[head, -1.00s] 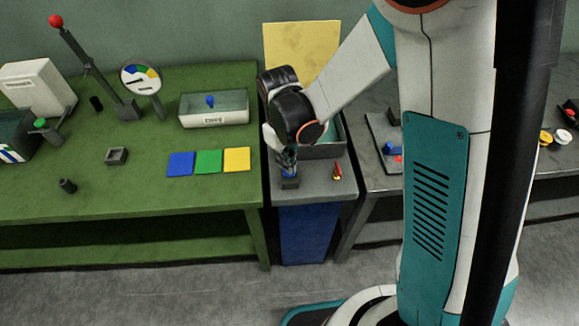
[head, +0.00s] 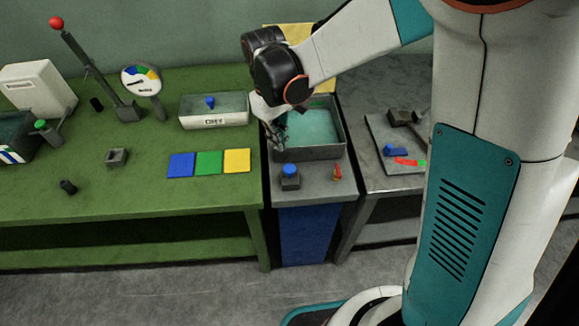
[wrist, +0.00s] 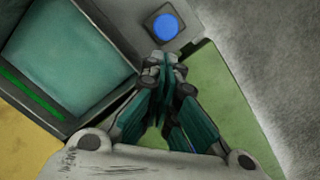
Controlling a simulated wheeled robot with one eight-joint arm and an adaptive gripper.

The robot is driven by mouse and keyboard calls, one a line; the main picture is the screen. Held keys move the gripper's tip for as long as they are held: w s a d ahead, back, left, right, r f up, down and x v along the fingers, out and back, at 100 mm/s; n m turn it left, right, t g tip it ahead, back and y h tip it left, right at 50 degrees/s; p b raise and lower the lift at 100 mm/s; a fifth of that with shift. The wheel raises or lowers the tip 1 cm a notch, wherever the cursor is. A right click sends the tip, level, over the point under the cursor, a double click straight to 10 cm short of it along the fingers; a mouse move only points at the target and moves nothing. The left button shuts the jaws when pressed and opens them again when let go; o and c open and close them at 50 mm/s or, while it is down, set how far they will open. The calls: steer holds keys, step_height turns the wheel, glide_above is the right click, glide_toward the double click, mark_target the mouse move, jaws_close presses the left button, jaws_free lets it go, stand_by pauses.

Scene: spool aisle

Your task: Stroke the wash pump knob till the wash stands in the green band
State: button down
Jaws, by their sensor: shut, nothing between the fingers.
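The wash pump knob is a blue round cap (head: 289,170) on a dark square base, on the grey stand's front; it also shows in the wrist view (wrist: 165,26). The wash tank (head: 343,143) behind it is a dark open box holding pale teal liquid (head: 312,127). In the wrist view a green band (wrist: 35,97) runs along the tank's inner wall; I cannot tell exactly where the liquid stands against it. My gripper (head: 275,143) is shut and empty, behind and left of the knob, apart from it, by the tank's left side; its fingers show in the wrist view (wrist: 165,65).
The green table (head: 220,190) to the left holds blue, green and yellow tiles, a white tray (head: 213,123) and a dial gauge (head: 142,80). A grey table with a tray is on the right.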

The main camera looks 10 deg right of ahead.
mark_target(288, 166)
steer(key=shift+w+a+r, duration=0.1)
steer(key=shift+w+r, duration=0.05)
steer(key=shift+r, duration=1.2)
steer(key=shift+w+a+r, duration=0.1)
steer(key=shift+r, duration=1.2)
steer(key=s+d+f, duration=0.1)
steer(key=s+d+f+b, duration=0.1)
steer(key=s+f, duration=0.1)
steer(key=shift+d+f, duration=0.1)
steer(key=shift+s+d+f+b, duration=0.1)
steer(key=shift+f+b, duration=1.25)
steer(key=shift+f, duration=0.4)
steer(key=shift+s+d+f+b, duration=0.1)
steer(key=shift+f+b, duration=1.25)
steer(key=shift+f, duration=0.4)
